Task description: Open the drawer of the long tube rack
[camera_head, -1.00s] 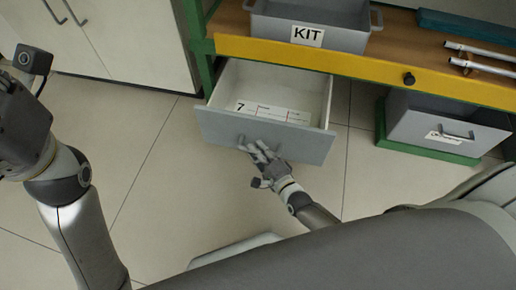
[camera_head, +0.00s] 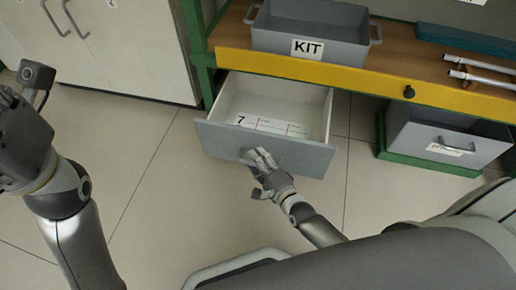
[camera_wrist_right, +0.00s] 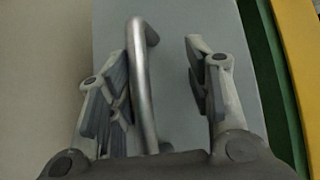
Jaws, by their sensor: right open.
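A grey drawer (camera_head: 265,149) under the bench is pulled well out, and its light inside shows a white card (camera_head: 271,125) marked 7. My right gripper (camera_head: 258,160) is at the drawer front. In the right wrist view my right gripper (camera_wrist_right: 160,90) is open, with the metal bar handle (camera_wrist_right: 144,85) between its fingers, close to the left finger and clear of the right one. My left arm (camera_head: 60,190) is at the left edge; its gripper is cut off there, so its fingers do not show clearly.
The bench has a yellow front edge (camera_head: 320,70), a grey KIT bin (camera_head: 333,55) and two pale rods (camera_head: 485,77). A second grey drawer or box (camera_head: 445,142) in a green frame is at the right. White cabinets (camera_head: 120,50) are at the left. The floor before the drawer is clear.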

